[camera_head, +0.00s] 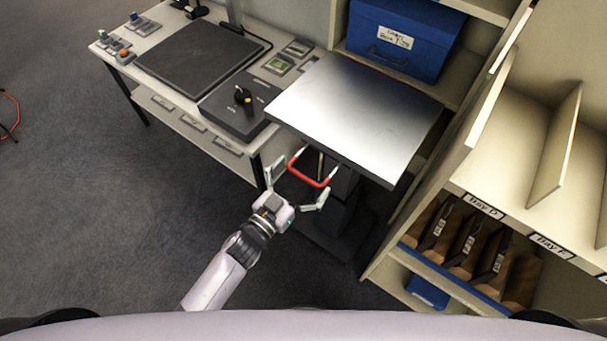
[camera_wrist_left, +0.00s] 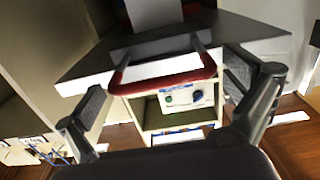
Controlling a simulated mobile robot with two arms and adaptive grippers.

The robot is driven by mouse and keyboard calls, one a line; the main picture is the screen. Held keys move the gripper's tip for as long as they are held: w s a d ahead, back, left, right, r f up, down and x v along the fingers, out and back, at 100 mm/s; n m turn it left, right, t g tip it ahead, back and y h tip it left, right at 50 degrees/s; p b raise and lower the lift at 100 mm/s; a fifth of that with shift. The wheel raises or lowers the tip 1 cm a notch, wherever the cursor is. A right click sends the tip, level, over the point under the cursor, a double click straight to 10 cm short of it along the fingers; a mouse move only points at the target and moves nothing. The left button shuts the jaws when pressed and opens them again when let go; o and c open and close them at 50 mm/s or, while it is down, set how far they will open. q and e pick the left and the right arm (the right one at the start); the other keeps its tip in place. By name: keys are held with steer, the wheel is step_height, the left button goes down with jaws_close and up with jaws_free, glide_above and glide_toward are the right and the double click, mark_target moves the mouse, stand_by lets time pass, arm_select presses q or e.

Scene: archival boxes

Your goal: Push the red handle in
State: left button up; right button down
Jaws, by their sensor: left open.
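The red handle (camera_head: 309,172) is a U-shaped bar that sticks out below the near edge of a silver-topped lift platform (camera_head: 358,112). My left gripper (camera_head: 297,188) is open, with one finger on each side of the handle. In the left wrist view the red handle (camera_wrist_left: 166,82) crosses between the spread fingers of the left gripper (camera_wrist_left: 175,105), a little beyond them. I cannot tell whether any part of the gripper touches it. My right gripper is not in view.
A workbench (camera_head: 185,105) with a black control box (camera_head: 240,105) stands left of the platform. A shelf unit (camera_head: 455,190) with folders stands close on the right. A blue box (camera_head: 402,38) sits on a shelf behind. Open floor (camera_head: 90,220) lies to the left.

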arm_select(q)
steer(key=c, duration=1.4)
steer(key=shift+x, duration=1.4)
steer(key=o, duration=1.4)
steer(key=shift+r, duration=0.1)
steer(key=shift+s+a, duration=0.1)
steer(key=v, duration=1.2)
